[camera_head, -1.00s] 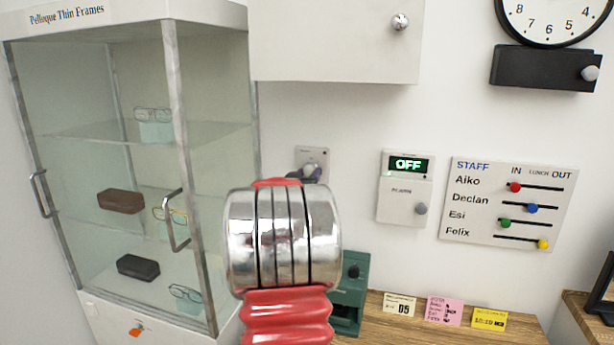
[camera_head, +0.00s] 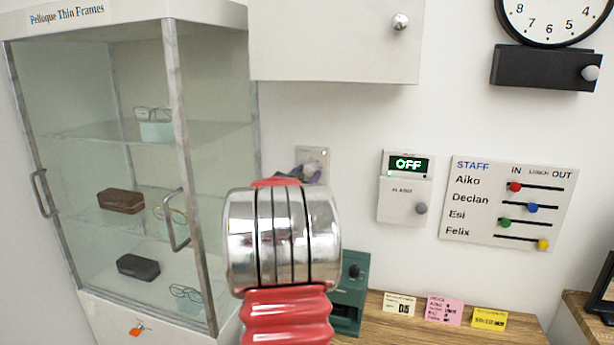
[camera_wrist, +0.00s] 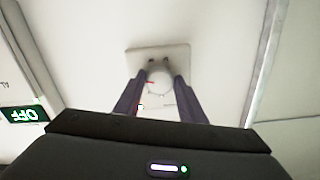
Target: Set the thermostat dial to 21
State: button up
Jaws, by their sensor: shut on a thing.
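The thermostat (camera_head: 316,154) is a small pale plate on the wall, right of the glass cabinet. It also shows in the wrist view (camera_wrist: 181,52), with a round white dial (camera_wrist: 158,82) and a small red mark at the dial's left. My gripper (camera_wrist: 159,68) has its dark fingers on either side of the dial and is shut on it. In the head view my gripper (camera_head: 301,173) is at the plate's lower part, and my arm hides much of it. The scale marks are too small to read, so I cannot tell the setting.
The glass cabinet (camera_head: 174,100) with handles stands at left. A white wall cupboard (camera_head: 330,40) hangs above. An alarm panel (camera_head: 393,211) reading OFF and a staff board (camera_head: 470,225) are at right. A green device (camera_head: 349,300) and cards stand on the wooden counter (camera_head: 380,329) below.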

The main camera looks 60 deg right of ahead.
jog(key=shift+w+m, duration=0.1)
jog(key=shift+m, duration=1.4)
jog(key=o, duration=1)
jog(key=shift+o, duration=0.2)
jog(key=shift+a, duration=0.15)
jog(key=s+a, duration=0.2)
jog(key=a, duration=1.1)
jog(key=shift+s+a, duration=0.15)
jog(key=shift+a, duration=0.1)
jog(key=shift+f, duration=0.1)
